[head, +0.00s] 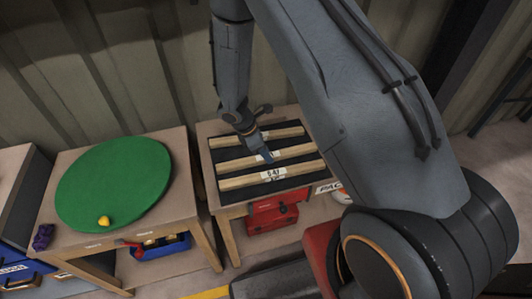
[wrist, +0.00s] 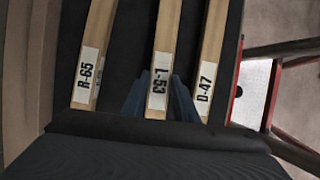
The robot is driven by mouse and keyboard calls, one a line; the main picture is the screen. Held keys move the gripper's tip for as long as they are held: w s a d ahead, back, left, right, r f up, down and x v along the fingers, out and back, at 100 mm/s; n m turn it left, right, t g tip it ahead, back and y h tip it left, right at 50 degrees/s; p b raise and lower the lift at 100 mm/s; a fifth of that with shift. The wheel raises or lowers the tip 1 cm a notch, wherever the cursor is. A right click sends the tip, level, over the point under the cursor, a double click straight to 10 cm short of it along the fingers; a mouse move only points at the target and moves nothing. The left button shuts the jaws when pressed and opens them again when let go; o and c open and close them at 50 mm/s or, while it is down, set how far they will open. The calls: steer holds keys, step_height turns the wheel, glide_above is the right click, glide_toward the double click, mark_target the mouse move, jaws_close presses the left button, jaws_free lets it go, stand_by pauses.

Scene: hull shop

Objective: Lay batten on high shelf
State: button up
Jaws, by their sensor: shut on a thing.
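Three pale wooden battens with white labels lie side by side on a black mat (head: 237,154). In the wrist view they read R-65 (wrist: 94,50), L-53 (wrist: 167,40) and D-47 (wrist: 215,40). My gripper (head: 264,155) reaches down to the middle batten in the head view. In the wrist view its two blue fingers (wrist: 160,95) are on either side of the L-53 batten, near its labelled end, and shut on it. I cannot tell any gap between this batten and the mat. No high shelf can be made out in either view.
The mat lies on a wooden table (head: 205,133) with red boxes (head: 272,212) underneath. To the left, another table (head: 182,155) carries a green disc (head: 115,180), a yellow ball (head: 103,221) and a purple object (head: 43,237). A blue bin (head: 160,247) is below it. A ribbed wall stands close behind.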

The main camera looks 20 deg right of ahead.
steer(key=shift+f, duration=0.15)
steer(key=shift+f, duration=0.15)
steer(key=o, duration=1.1)
steer(key=shift+o, duration=0.2)
